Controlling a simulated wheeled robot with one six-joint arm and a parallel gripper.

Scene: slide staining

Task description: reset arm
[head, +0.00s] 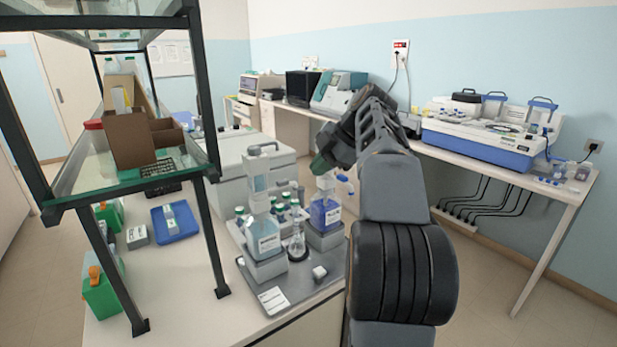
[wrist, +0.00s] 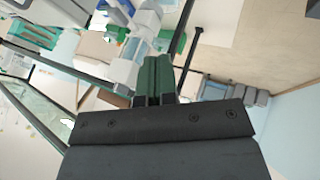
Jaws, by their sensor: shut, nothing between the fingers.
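My gripper shows in the wrist view (wrist: 157,78) with its two dark green fingers together and nothing between them. In the head view my arm rises at the right of the bench, bent at the elbow, and its green gripper end (head: 322,165) is above the bottle area, partly hidden by my own arm. A dispenser bottle with blue liquid (head: 263,232) stands on a grey tray (head: 308,292). A bottle with darker blue-purple liquid (head: 325,212) stands close below my gripper; I cannot tell whether they touch.
A glass shelf with a black frame (head: 216,172) stands at left, holding cardboard boxes (head: 130,138). A blue tray (head: 175,222) and green boxes (head: 103,295) lie beneath it. Several small bottles stand behind the dispenser. A blue-white machine (head: 475,140) sits on the right bench. Floor at right is clear.

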